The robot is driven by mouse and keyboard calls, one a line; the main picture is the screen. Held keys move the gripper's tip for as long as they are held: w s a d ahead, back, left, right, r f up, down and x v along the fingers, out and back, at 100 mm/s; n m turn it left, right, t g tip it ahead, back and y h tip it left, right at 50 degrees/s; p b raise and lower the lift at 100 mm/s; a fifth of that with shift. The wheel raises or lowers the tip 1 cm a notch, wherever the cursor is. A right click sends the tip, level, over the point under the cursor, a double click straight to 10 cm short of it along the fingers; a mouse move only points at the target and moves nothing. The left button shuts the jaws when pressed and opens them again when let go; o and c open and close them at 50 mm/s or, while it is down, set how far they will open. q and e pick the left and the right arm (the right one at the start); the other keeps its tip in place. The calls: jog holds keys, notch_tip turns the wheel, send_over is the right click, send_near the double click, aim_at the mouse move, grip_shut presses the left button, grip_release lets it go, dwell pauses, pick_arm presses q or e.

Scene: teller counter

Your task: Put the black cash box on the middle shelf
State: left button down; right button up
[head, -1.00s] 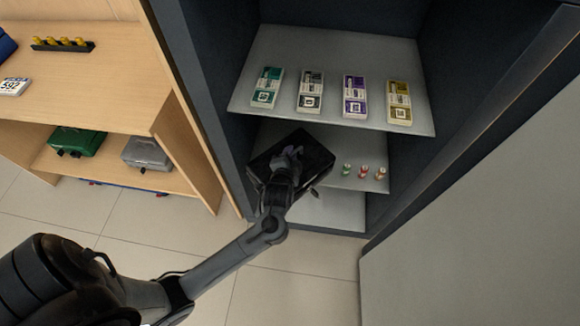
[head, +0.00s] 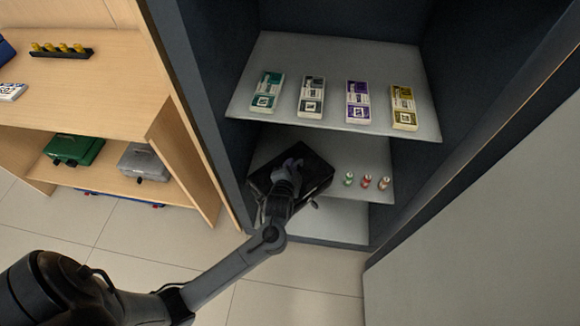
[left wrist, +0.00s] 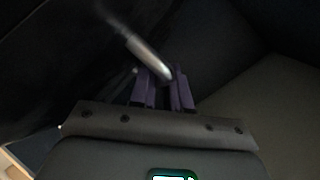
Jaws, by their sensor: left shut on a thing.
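The black cash box (head: 316,172) is at the left part of the middle shelf (head: 345,150) in the dark cabinet, tilted in the head view. Its underside is hidden, so I cannot tell whether it rests on the shelf. My left gripper (head: 288,172) is shut on the cash box, at its metal handle (left wrist: 150,58), which shows between the fingers in the left wrist view (left wrist: 163,88). The box's dark body fills the upper left of that view. My right gripper is not in view.
Several banknote bundles (head: 311,97) lie on the top shelf (head: 300,55). Small coin rolls (head: 366,181) stand on the middle shelf right of the box. A wooden unit at left holds a green box (head: 75,149) and a grey box (head: 143,162). The cabinet's left wall is close to the box.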

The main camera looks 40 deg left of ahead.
pick_arm(q)
jog(key=shift+w+r, duration=0.15)
jog(key=shift+r, duration=0.15)
jog(key=c, duration=1.5)
grip_release()
jog(key=shift+f, duration=0.3)
jog(key=shift+c, duration=0.2)
jog(key=o, duration=0.4)
jog(key=shift+o, duration=0.2)
jog(key=shift+r, duration=0.1)
